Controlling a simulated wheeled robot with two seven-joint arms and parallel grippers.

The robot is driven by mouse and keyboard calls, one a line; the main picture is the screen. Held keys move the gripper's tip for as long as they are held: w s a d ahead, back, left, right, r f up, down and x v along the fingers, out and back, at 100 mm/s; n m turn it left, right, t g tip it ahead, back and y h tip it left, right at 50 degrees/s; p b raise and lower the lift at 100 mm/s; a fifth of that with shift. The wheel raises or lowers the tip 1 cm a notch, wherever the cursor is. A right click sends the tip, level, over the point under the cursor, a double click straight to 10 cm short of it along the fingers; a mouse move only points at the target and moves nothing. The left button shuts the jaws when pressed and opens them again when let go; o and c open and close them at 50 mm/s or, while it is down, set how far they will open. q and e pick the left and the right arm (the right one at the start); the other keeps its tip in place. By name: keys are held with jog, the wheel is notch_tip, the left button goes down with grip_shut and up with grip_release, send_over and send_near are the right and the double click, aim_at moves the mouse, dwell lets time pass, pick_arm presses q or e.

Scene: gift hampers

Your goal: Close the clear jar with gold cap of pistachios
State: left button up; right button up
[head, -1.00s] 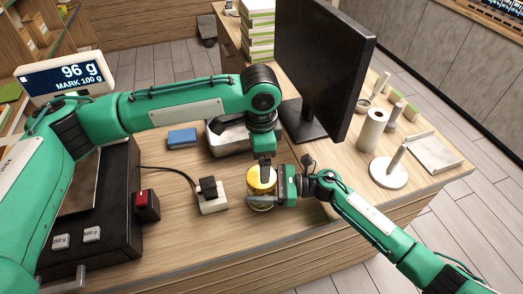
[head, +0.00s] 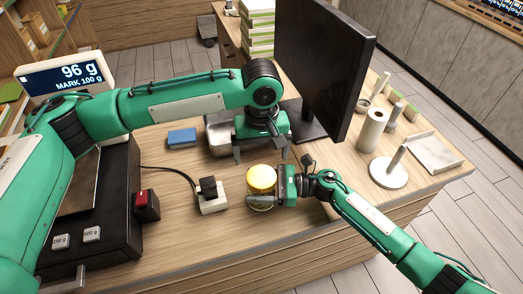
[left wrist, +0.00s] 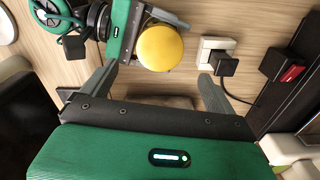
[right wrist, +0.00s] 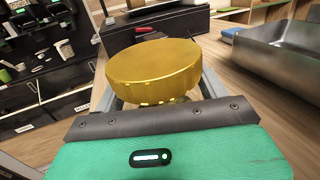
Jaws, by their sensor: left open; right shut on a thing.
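The clear jar (head: 262,203) stands upright on the counter with its gold cap (head: 262,179) on top. My right gripper (head: 270,198) is shut on the jar body from the right, below the cap. My left gripper (head: 262,153) is open and empty, behind the jar and apart from the cap. The left wrist view shows the round cap (left wrist: 160,47) beyond its spread fingers. The pistachios are not clearly visible.
A white socket block (head: 213,203) with a black plug is left of the jar. A metal tray (head: 219,136) and a blue box (head: 182,138) lie behind. A dark monitor (head: 322,62) rises at the back right. A black scale (head: 112,225) is at the left.

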aim_at(262, 176)
pick_arm(q)
jog(key=shift+n, duration=0.9)
jog(key=shift+f, duration=0.1)
jog(key=shift+f, duration=3.85)
jog(key=c, duration=1)
jog(key=o, duration=1.1)
